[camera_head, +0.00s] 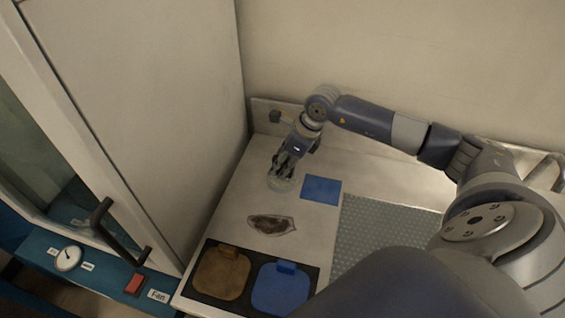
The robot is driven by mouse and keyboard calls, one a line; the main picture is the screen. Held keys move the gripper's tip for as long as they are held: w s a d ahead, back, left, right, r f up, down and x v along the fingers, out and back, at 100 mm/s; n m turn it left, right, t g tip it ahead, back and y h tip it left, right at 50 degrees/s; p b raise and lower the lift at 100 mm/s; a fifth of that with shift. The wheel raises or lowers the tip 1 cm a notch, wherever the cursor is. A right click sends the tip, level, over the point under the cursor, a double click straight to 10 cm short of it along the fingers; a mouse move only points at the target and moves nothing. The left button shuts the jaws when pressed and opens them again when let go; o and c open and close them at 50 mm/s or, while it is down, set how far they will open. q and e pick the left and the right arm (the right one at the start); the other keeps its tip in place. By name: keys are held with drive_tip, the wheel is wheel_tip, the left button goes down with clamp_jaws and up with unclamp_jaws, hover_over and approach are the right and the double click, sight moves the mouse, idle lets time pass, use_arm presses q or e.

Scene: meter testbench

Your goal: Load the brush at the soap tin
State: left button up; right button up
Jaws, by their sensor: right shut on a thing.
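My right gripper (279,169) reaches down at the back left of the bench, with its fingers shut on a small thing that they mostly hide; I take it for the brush. A pale greenish round tin (281,185), which looks like the soap tin, sits on the bench right under the fingertips. I cannot tell whether the held thing touches the tin. My left gripper is not in view.
A blue square (321,190) lies right of the tin. A dark outlined stain (271,225) is in front. A black tray (256,251) holds brown (221,273) and blue (280,289) pads. A grey textured mat (384,234) lies right. A cabinet wall (150,90) borders the left.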

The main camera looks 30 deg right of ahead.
drive_tip(key=shift+f, duration=0.1)
drive_tip(key=shift+r+p, duration=1.8)
drive_tip(key=shift+r, duration=1.8)
